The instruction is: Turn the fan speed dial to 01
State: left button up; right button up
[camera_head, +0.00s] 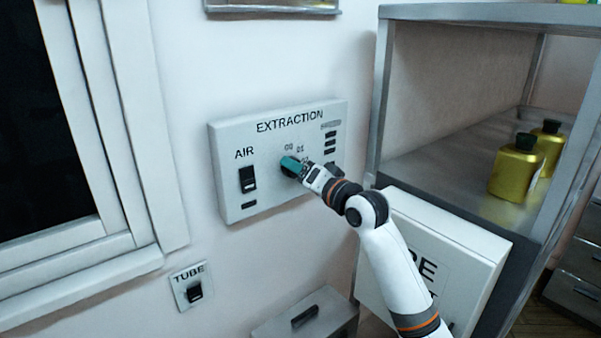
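The white control panel labelled EXTRACTION (233,206) is on the wall in the middle of the view. The fan speed dial (287,172) is on it below the small marks 00 and 01, mostly hidden by my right gripper, with only a dark edge showing. Which mark the dial points to cannot be seen. My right gripper (289,164), with teal fingertips, is at the dial. It is too small and blocked to tell whether its fingers are closed on the dial. My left gripper is not in view.
The AIR switch (248,180) is left of the dial, and several dark indicators are on the right. A TUBE switch (194,291) is lower left. A metal shelf (446,165) with yellow bottles (517,168) and a white box (462,234) stand close on the right.

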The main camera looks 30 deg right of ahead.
jog(key=shift+s, duration=0.1)
jog(key=s+d+b, duration=0.1)
jog(key=s+b, duration=0.4)
jog(key=s, duration=0.6)
jog(key=shift+s, duration=0.4)
